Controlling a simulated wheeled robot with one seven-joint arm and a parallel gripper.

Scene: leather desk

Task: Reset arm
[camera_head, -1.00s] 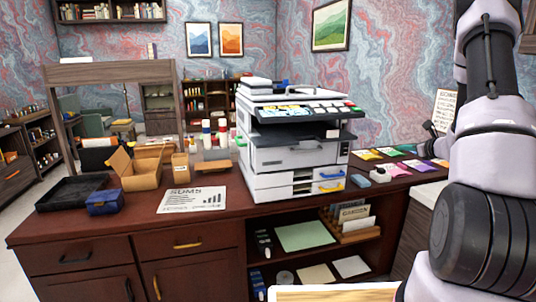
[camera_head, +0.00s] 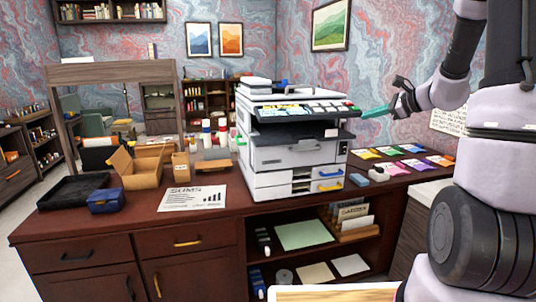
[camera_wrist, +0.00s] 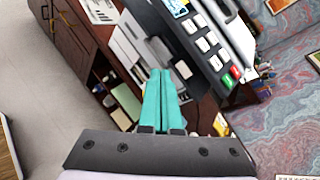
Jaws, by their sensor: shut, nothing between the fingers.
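My gripper (camera_head: 376,112) is raised at the right of the printer in the head view, with teal fingers pointing left toward the printer's control panel. In the wrist view the two teal fingers (camera_wrist: 161,90) lie side by side, shut and empty. My arm bends up at the right side of the head view. The white and dark printer (camera_head: 296,150) stands on the desk (camera_head: 225,222). Its button panel (camera_wrist: 205,45) shows close by in the wrist view. I cannot tell the exact gap between the fingertips and the printer.
Left of the printer are a printed sheet (camera_head: 193,198), a blue box (camera_head: 104,201), a black tray (camera_head: 72,190) and an open cardboard box (camera_head: 134,168). Colored packets (camera_head: 412,150) lie on the right. Open shelves below hold papers (camera_head: 304,235). The air above the packets is open.

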